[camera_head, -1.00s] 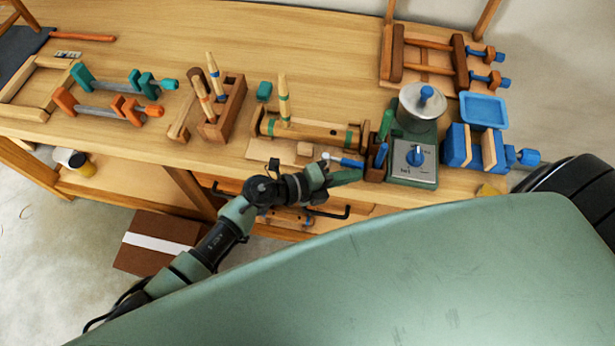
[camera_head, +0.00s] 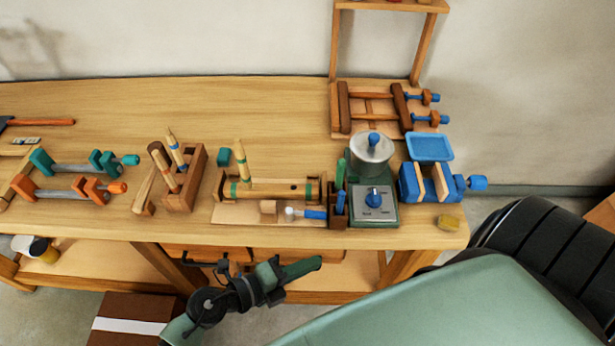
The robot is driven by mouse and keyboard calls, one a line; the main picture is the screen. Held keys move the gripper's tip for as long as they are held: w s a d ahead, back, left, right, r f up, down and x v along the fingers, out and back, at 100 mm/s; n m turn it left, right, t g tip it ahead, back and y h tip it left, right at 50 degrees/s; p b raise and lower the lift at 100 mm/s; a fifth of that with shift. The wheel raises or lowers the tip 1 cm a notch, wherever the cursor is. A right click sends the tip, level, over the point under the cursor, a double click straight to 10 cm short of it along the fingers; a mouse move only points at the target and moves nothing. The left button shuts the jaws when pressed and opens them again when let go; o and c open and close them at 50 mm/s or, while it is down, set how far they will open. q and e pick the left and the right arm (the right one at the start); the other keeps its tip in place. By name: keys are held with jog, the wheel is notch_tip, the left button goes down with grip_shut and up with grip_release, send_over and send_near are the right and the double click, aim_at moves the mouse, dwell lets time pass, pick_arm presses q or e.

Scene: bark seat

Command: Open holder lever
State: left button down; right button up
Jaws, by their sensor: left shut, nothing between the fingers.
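A wooden holder (camera_head: 275,190) with green bands lies on the bench, on a pale base board (camera_head: 240,213). A small wooden block (camera_head: 268,208) and a blue-handled tool (camera_head: 312,214) lie in front of the holder. My left gripper (camera_head: 312,266) is shut and empty. In the picture it shows below the bench's front edge, apart from the holder and lever. My right gripper is not in view.
Right of the holder stand a dark box with green and blue handles (camera_head: 340,212) and a green scale-like device (camera_head: 373,207). A blue vise (camera_head: 425,182) stands farther right. Clamps (camera_head: 70,188) lie left. The bench's back left (camera_head: 200,105) is clear.

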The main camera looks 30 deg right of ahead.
pick_arm(q)
jog(key=shift+s+a+r, duration=0.25)
jog(key=shift+s+a, duration=0.15)
jog(key=shift+s, duration=0.15)
jog(key=shift+s+a+r, duration=0.2)
jog(key=shift+s+a, duration=0.2)
jog(key=shift+s, duration=0.15)
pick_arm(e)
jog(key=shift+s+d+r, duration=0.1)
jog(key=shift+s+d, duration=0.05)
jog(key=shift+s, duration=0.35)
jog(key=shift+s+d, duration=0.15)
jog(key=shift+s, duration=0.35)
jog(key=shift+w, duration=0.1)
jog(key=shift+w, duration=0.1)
